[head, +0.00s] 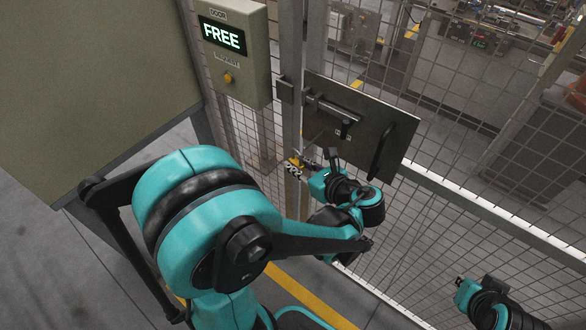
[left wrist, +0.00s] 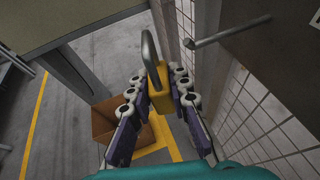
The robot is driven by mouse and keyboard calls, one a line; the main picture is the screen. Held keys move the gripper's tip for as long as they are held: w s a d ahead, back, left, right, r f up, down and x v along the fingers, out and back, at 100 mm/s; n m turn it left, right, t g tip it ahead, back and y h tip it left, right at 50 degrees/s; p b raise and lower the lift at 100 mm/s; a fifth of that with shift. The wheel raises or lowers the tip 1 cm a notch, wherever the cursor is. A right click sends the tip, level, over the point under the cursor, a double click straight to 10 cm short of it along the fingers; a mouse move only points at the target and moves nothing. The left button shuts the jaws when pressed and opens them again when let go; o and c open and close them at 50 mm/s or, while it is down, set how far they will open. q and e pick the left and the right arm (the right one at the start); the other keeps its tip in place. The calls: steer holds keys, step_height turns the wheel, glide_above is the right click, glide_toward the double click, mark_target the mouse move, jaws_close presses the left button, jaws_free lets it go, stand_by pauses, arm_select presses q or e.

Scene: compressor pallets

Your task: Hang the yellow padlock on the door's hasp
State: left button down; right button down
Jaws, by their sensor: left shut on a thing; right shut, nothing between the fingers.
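The yellow padlock (head: 295,162) is held in my left gripper (head: 300,167), just below and left of the door's dark plate (head: 372,150). In the left wrist view the padlock body (left wrist: 160,93) is clamped between the two fingers of my left gripper (left wrist: 158,92), with its grey shackle (left wrist: 149,46) pointing up and clear of the rod. The plate carries a sliding bolt (head: 337,106) with a dark knob; I cannot clearly tell the hasp's opening. A metal rod (left wrist: 230,32) sticks out from the plate, right of the shackle. My right gripper (head: 460,282) is shut and empty at the lower right.
A door request box (head: 232,60) reading FREE hangs left of the door post (head: 291,60). A black handle (head: 392,145) is on the plate's right. Wire mesh fence (head: 460,100) surrounds the plate. A brown open box (left wrist: 103,122) sits on the floor below.

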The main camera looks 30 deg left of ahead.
arm_select(q)
steer(key=w, duration=0.1)
steer(key=w+b, duration=0.1)
steer(key=w, duration=0.1)
steer(key=w+f, duration=0.1)
steer(key=w, duration=0.1)
steer(key=shift+w+d, duration=0.2)
steer(key=shift+d, duration=0.05)
stand_by(0.3)
stand_by(0.6)
steer(key=c, duration=1.3)
jaws_free()
steer(key=shift+w, duration=0.15)
steer(key=shift+c, duration=0.2)
